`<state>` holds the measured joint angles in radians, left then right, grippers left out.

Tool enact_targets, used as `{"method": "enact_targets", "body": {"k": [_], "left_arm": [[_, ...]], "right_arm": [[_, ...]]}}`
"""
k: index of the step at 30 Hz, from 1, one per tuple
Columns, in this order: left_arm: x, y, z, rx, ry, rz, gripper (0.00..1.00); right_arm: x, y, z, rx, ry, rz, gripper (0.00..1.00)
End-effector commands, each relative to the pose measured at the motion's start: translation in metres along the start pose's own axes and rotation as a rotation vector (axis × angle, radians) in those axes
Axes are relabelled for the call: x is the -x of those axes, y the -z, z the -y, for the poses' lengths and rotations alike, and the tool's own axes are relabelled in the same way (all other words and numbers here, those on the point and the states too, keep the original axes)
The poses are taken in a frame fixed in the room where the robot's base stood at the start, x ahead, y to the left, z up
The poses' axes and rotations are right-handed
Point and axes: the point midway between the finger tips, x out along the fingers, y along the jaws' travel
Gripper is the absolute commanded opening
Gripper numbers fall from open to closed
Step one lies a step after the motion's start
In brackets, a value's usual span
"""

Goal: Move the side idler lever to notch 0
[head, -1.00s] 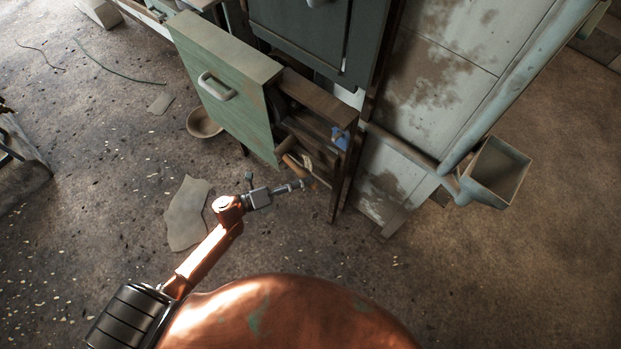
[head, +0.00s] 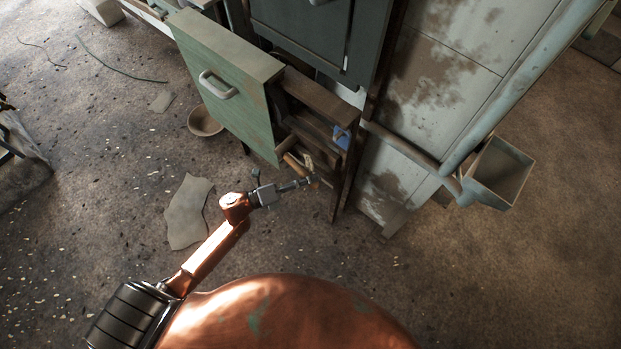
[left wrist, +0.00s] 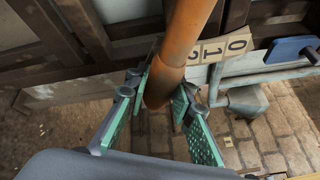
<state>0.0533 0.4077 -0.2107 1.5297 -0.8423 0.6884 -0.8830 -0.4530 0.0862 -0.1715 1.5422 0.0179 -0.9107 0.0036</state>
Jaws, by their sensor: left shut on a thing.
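The side idler lever shows in the left wrist view as an orange-brown rounded handle (left wrist: 180,50), running from the top edge down between the fingers. My left gripper (left wrist: 165,103), with green ribbed pads, is shut on its lower end. Beside the handle is a strip of number plates (left wrist: 218,47) marked 2, 1 and 0 from left to right. The handle is to the left of the 2, with the 0 farthest from it. In the head view my left gripper (head: 308,181) reaches the lever at the open frame's lower part. My right gripper is not in view.
A blue-ended part (left wrist: 286,49) lies right of the plates. In the head view a green door panel (head: 225,95) stands left of the frame and a metal box (head: 498,172) juts out at right. A bowl (head: 205,121) and a flat scrap (head: 188,212) lie on the floor.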

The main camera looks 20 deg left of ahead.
Motion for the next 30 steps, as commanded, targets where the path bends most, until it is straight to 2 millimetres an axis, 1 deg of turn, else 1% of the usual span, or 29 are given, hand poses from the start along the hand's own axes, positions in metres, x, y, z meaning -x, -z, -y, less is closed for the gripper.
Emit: {"method": "enact_targets", "body": {"k": [1,3,19,23,26,30], "left_arm": [[0.0,0.0,0.0,0.0,-0.001,0.0,0.04],[0.0,0.0,0.0,0.0,-0.001,0.0,0.0],[0.0,0.0,0.002,0.016,0.007,0.004,0.0],[-0.001,-0.001,0.009,0.056,0.026,0.013,0.0],[-0.002,-0.003,0.017,0.104,0.051,0.024,0.0],[-0.004,-0.007,0.031,0.196,0.095,0.045,0.0]], "right_arm": [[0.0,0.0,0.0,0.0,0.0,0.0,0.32],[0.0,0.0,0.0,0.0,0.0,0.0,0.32],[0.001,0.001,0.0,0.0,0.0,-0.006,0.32],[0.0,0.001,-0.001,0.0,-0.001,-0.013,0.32],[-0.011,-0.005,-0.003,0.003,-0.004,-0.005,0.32],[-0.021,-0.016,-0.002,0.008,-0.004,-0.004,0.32]]}}
